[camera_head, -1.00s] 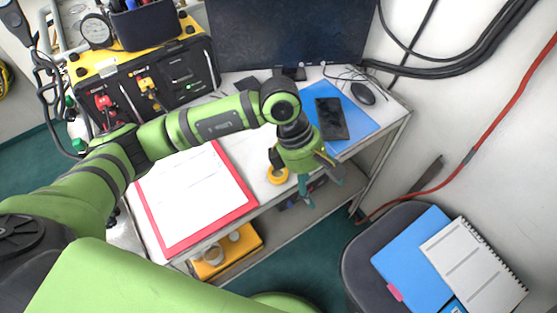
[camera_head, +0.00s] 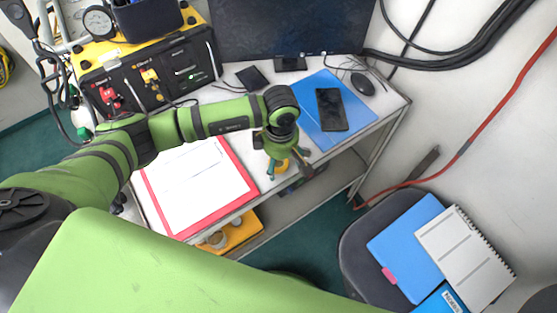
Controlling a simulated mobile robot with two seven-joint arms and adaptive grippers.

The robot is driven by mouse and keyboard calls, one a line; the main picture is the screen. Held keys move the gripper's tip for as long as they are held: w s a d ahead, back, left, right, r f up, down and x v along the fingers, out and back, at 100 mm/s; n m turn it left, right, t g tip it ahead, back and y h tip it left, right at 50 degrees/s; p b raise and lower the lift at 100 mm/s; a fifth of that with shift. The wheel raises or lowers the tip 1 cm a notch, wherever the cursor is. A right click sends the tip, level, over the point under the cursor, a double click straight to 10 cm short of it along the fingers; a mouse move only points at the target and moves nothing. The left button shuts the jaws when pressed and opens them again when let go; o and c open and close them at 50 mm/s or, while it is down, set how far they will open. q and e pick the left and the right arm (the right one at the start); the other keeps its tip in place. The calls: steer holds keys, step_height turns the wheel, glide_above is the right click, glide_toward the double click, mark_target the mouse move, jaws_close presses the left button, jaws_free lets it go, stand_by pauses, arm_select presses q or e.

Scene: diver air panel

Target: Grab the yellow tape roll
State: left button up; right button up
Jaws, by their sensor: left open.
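The yellow tape roll (camera_head: 281,166) lies on the white desk (camera_head: 232,136) near its front edge. It is partly hidden by my left gripper. My left gripper (camera_head: 288,171) points down over the roll, with its fingers apart, one on each side of the roll in the picture. I cannot tell whether the fingers touch the roll. My right gripper is not in view.
A red-edged clipboard (camera_head: 240,171) with white paper lies left of the roll. A blue folder (camera_head: 313,122) with a phone (camera_head: 332,110) lies to the right. A monitor (camera_head: 290,25) and a yellow-black air panel (camera_head: 180,72) stand behind. A chair (camera_head: 357,240) holds folders.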

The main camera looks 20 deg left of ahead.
arm_select(q)
steer(key=c, duration=1.1)
steer(key=shift+r, duration=0.1)
